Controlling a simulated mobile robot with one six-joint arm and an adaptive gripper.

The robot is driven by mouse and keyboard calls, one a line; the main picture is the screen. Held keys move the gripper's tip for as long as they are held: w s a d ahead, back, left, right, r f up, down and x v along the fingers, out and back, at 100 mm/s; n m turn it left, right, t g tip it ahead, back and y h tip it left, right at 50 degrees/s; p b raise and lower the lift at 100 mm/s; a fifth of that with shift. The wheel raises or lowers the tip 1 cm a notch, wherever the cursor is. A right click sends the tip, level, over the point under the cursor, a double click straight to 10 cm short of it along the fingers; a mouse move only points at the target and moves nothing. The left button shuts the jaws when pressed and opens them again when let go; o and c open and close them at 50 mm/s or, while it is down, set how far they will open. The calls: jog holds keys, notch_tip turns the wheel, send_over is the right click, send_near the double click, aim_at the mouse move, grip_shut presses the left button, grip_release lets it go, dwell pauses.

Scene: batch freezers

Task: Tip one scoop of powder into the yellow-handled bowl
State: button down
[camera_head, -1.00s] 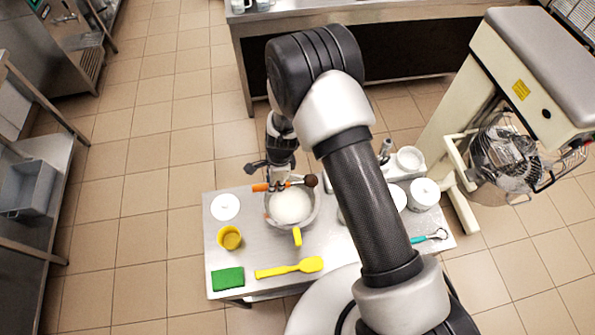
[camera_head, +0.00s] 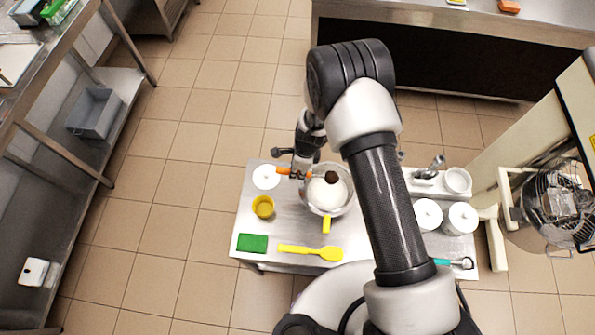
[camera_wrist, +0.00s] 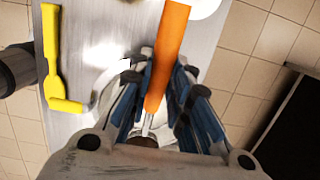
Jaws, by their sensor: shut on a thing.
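The metal bowl (camera_head: 349,203) with a yellow handle (camera_head: 327,225) stands on the steel table and holds white contents. My gripper (camera_head: 304,174) is shut on the orange handle (camera_head: 287,172) of a scoop, above the bowl's upper left rim. The scoop's dark brown round head (camera_head: 331,177) is over the bowl's white contents, inside the rim as seen from above. In the wrist view the orange handle (camera_wrist: 168,55) runs between my fingers. The bowl's yellow handle (camera_wrist: 66,106) shows at the left there, and my fingers hide much of the bowl. Whether the scoop is tilted is unclear.
On the table (camera_head: 285,215) are a yellow cup (camera_head: 263,207), a green sponge (camera_head: 252,243), a yellow spatula (camera_head: 312,251) and a white disc (camera_head: 266,177). White containers (camera_head: 462,218) stand at the right, near a mixer with a wire guard (camera_head: 560,200).

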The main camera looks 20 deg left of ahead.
jog(key=shift+d+r+y+b, duration=0.4)
jog(key=shift+y+b, duration=0.3)
jog(key=shift+b, duration=3.05)
jog(key=b, duration=0.3)
jog(key=shift+w+d+r+y, duration=0.1)
jog(key=shift+d+r+y, duration=0.05)
jog(key=shift+r+y, duration=0.25)
